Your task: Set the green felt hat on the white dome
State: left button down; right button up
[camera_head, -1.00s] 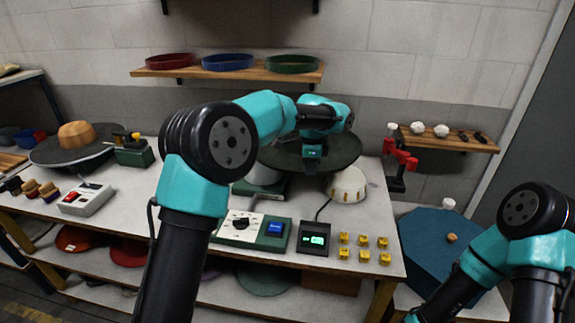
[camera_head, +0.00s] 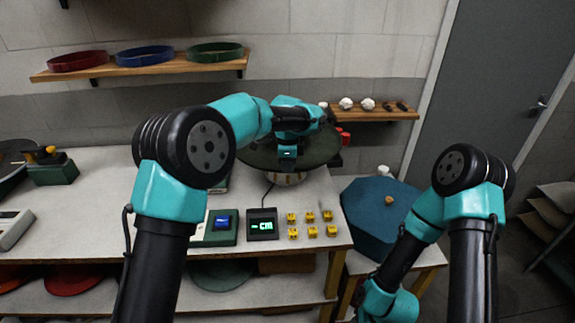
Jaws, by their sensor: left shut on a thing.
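The green felt hat (camera_head: 322,150) is a wide, dark green disc over the right part of the table. My left gripper (camera_head: 288,156) is shut on it at its near side. My left arm covers part of the hat. A white rounded piece (camera_head: 287,179) shows under the near edge of the hat, with its top hidden; I cannot tell whether it is the white dome or whether the hat touches it. My right arm enters at the right, but its gripper is not in view.
A control box with a blue screen (camera_head: 222,222), a cm display (camera_head: 262,224) and several yellow blocks (camera_head: 310,217) stand in front of the hat. A shelf (camera_head: 130,68) with coloured bands hangs behind.

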pick_arm(q)
jog(key=shift+f, duration=7.35)
jog(key=c, duration=1.2)
grip_release()
jog(key=shift+o, duration=0.2)
jog(key=shift+r, duration=0.1)
notch_tip(320, 180, up, 17)
jog(key=shift+r, duration=0.15)
jog(key=shift+a, duration=0.1)
